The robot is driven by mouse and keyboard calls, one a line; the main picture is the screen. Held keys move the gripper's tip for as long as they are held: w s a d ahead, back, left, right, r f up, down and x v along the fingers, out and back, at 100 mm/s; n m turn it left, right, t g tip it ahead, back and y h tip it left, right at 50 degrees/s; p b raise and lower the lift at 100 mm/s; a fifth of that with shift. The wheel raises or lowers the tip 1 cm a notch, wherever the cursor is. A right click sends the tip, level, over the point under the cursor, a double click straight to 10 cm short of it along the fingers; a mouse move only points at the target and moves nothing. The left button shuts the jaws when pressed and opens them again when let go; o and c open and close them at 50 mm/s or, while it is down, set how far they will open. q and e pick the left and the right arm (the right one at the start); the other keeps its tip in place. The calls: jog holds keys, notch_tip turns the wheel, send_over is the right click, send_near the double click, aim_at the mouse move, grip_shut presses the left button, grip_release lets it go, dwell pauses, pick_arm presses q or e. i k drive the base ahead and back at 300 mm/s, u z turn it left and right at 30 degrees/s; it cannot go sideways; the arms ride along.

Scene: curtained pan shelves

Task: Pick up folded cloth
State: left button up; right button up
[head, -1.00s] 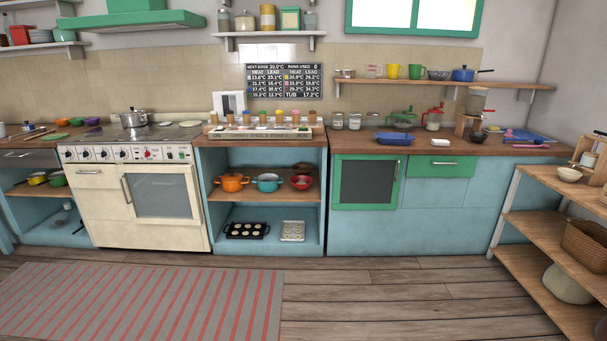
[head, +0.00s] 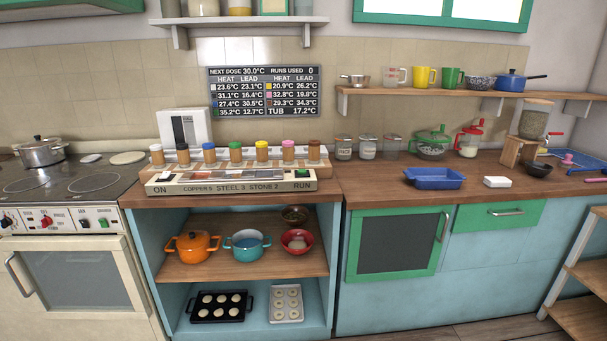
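A small white, flat, block-like thing (head: 497,182) lies on the wooden counter, just right of a blue tray (head: 435,178). It may be the folded cloth, but it is too small to tell. No other thing in view is clearly a folded cloth. Neither of my grippers shows in the head view.
A wooden counter (head: 395,195) holds jars (head: 367,147), a green-lidded bowl (head: 432,143) and a control panel (head: 232,183) with coloured-top bottles. Pots, including an orange one (head: 193,247), stand on the open shelf below. A stove (head: 75,190) is at left.

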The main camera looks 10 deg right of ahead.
aim_at(491, 181)
jog(key=z, duration=0.3)
jog(key=i, duration=1.7)
jog(key=z, duration=1.75)
jog(key=i, duration=1.15)
jog(key=z, duration=1.2)
jog(key=i, duration=0.3)
jog(key=z, duration=0.05)
